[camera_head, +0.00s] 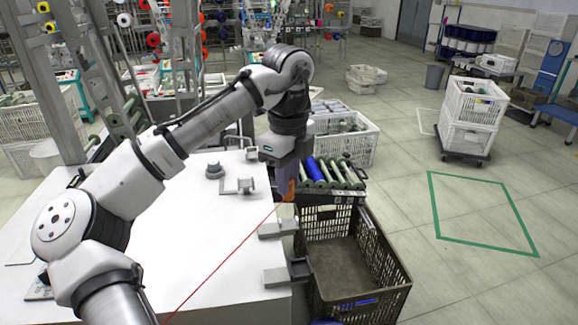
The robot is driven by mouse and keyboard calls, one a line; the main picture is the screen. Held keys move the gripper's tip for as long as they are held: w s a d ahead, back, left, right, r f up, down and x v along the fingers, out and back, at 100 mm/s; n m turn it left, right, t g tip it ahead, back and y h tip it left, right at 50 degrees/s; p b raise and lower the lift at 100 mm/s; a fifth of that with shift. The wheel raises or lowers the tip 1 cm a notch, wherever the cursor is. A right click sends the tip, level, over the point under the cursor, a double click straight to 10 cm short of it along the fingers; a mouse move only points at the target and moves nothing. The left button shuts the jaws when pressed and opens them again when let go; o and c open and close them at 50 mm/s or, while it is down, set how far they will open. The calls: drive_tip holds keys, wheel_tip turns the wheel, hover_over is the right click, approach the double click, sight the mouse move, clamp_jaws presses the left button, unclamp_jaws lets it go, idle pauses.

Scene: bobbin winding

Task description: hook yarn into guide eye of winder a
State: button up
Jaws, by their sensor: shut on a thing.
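A thin red yarn (225,259) runs in a straight, taut line from the lower left edge up to my gripper (288,192). My gripper points down at the right edge of the white table (165,255), with orange at its tip. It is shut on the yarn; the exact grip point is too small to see. Small grey fittings (240,186) stand on the table just left of the gripper. Grey brackets (278,230) stick out at the table's right edge below it. I cannot tell which part is the guide eye of winder a.
A dark open crate (396,287) stands right of the table. A rack of green and blue rollers (336,172) lies just behind it. A white crate (345,146) is farther back. A white crate stack on a trolley (471,112) stands right. The floor around the green outline is clear.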

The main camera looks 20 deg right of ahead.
sight(288, 198)
wheel_tip(288, 198, down, 3)
drive_tip(key=shift+f+b, duration=0.15)
drive_tip(key=shift+b, duration=1)
drive_tip(key=shift+f+b, duration=0.5)
drive_tip(key=shift+f, duration=1.3)
drive_tip(key=shift+w+d+r+p, duration=0.1)
drive_tip(key=shift+w+r+p, duration=0.05)
drive_tip(key=shift+w+p, duration=0.4)
drive_tip(key=shift+w+d+p, duration=0.15)
drive_tip(key=shift+w+p, duration=1)
drive_tip(key=shift+w, duration=0.75)
